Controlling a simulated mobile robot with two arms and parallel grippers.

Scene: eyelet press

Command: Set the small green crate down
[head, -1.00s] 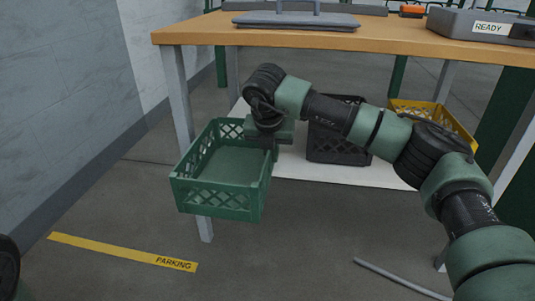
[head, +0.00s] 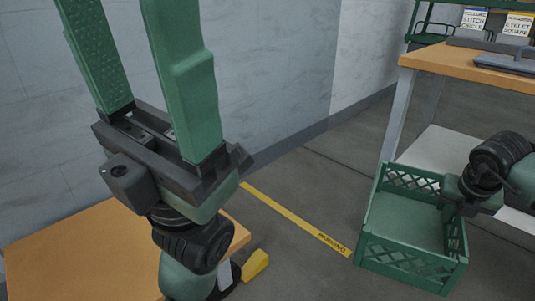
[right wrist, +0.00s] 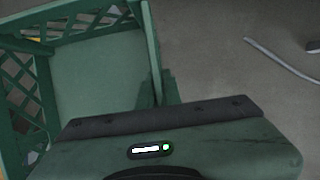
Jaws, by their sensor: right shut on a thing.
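The small green crate (head: 405,225) is at the lower right of the head view, upright, with lattice walls and an empty floor. My right gripper (head: 452,192) is shut on its right wall. In the right wrist view the crate (right wrist: 95,70) fills the upper left, and my right gripper (right wrist: 162,92) meets its wall. How far the crate's underside is from the floor cannot be told. My left gripper (head: 135,60) is large in the head view's left foreground. Its fingers point up, apart and empty, with the tips near or past the top edge.
A yellow floor line marked PARKING (head: 295,218) runs left of the crate over clear grey floor. A wood-topped table (head: 470,70) with a low white shelf (head: 435,150) stands behind the crate. Another wooden surface (head: 75,255) is at lower left.

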